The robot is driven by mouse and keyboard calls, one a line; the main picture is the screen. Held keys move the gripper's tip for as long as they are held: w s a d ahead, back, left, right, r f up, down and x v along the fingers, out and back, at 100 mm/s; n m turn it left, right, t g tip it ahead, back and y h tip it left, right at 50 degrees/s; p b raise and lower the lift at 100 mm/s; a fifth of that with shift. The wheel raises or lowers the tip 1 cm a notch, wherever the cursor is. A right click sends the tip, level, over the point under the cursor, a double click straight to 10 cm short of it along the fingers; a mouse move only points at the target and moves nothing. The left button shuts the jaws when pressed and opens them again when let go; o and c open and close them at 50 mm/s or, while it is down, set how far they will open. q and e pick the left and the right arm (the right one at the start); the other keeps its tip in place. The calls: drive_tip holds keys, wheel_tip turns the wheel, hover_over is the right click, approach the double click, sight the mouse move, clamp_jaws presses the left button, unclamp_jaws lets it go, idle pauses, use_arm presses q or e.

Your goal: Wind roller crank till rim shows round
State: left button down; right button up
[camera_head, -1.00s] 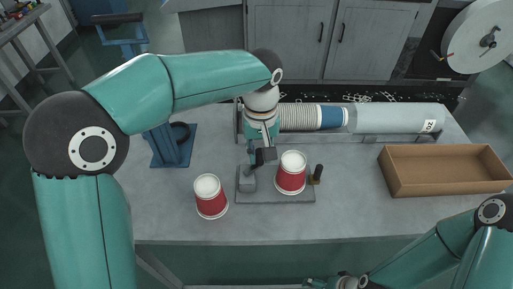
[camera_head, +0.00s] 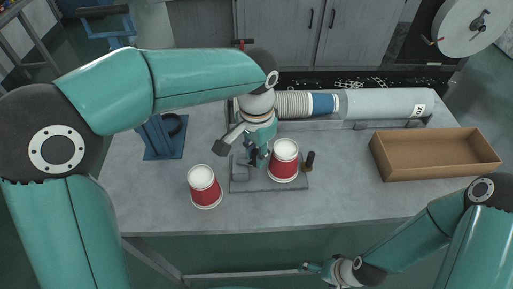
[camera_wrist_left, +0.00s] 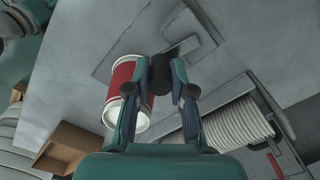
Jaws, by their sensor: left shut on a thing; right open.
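A red cup with a white top (camera_head: 284,163) stands on the grey plate of the rolling fixture (camera_head: 240,186). It also shows in the wrist view (camera_wrist_left: 124,88). My left gripper (camera_head: 256,158) is just left of this cup. In the wrist view its fingers (camera_wrist_left: 161,82) are shut on a black crank knob (camera_wrist_left: 161,70). The rest of the crank is mostly hidden by the gripper. I cannot tell how round the cup's rim is. My right gripper (camera_head: 307,267) is open and empty, low in front of the table.
A second red cup (camera_head: 205,188) stands on the table to the left. A stack of cups (camera_head: 294,105) lies in a trough at the back. An empty brown box (camera_head: 434,168) is at the right. A blue stand (camera_head: 165,138) is at the back left.

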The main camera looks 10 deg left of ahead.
use_arm(q)
drive_tip(key=m, duration=0.1)
drive_tip(key=s+m, duration=0.1)
drive_tip(key=m, duration=0.2)
drive_tip(key=shift+s+a+r+m, duration=0.1)
drive_tip(key=shift+s+a+m, duration=0.05)
drive_tip(key=shift+s+m, duration=0.15)
drive_tip(key=m, duration=0.1)
drive_tip(key=s+m, duration=0.1)
drive_tip(key=m, duration=0.1)
drive_tip(key=shift+a+m, duration=0.3)
drive_tip(key=shift+a, duration=0.05)
drive_tip(key=m, duration=0.1)
drive_tip(key=s+a+m+p, duration=0.1)
drive_tip(key=m, duration=0.1)
drive_tip(key=shift+m, duration=0.3)
drive_tip(key=shift+s+a+m, duration=0.1)
drive_tip(key=shift+a+m, duration=0.15)
drive_tip(key=shift+m, duration=0.6)
drive_tip(key=shift+s+a+m, duration=0.1)
drive_tip(key=shift+a+m, duration=0.15)
drive_tip(key=shift+m, duration=0.6)
drive_tip(key=c, duration=1)
unclamp_jaws()
